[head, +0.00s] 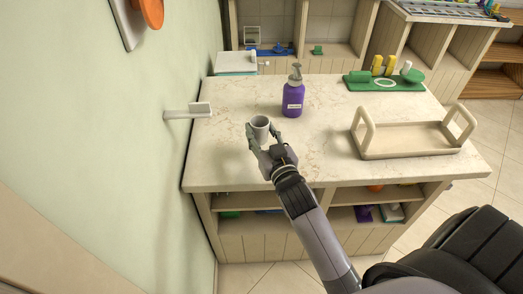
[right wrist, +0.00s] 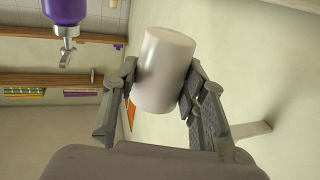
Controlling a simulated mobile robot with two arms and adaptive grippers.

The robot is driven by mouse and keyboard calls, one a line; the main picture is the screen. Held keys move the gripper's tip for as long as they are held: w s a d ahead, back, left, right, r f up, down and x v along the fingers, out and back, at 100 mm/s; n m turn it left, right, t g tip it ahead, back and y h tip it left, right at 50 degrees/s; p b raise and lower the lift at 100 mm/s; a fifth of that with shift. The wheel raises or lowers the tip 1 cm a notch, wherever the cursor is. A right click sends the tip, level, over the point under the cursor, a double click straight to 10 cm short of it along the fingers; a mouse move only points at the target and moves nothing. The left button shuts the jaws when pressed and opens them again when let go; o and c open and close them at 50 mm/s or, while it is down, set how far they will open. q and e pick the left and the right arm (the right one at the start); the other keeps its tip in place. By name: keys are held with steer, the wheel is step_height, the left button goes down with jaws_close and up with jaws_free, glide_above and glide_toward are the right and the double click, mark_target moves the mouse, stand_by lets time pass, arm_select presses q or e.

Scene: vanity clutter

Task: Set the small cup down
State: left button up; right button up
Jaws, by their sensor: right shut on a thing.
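The small cup (head: 260,128) is pale white-grey and is held over the left part of the marble-topped counter (head: 232,165) in the head view. My right gripper (head: 262,140) is shut on the cup, with one finger on each side of it. In the right wrist view the cup (right wrist: 165,70) sits between the two fingers of my right gripper (right wrist: 160,95). I cannot tell from the head view whether the cup's base touches the counter. My left gripper is not in view.
A purple pump bottle (head: 293,98) stands just behind and right of the cup. A beige handled tray (head: 410,152) is at the right, and a green mat (head: 360,87) with small items is at the back right. A small wall shelf (head: 180,114) juts out at the left. Counter in front is bare.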

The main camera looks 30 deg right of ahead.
step_height(320, 180, down, 3)
steer(key=shift+r, duration=0.1)
step_height(320, 180, down, 3)
steer(key=shift+f, duration=0.2)
steer(key=shift+f, duration=0.2)
steer(key=o, duration=1.1)
steer(key=shift+r, duration=0.1)
steer(key=shift+o, duration=0.2)
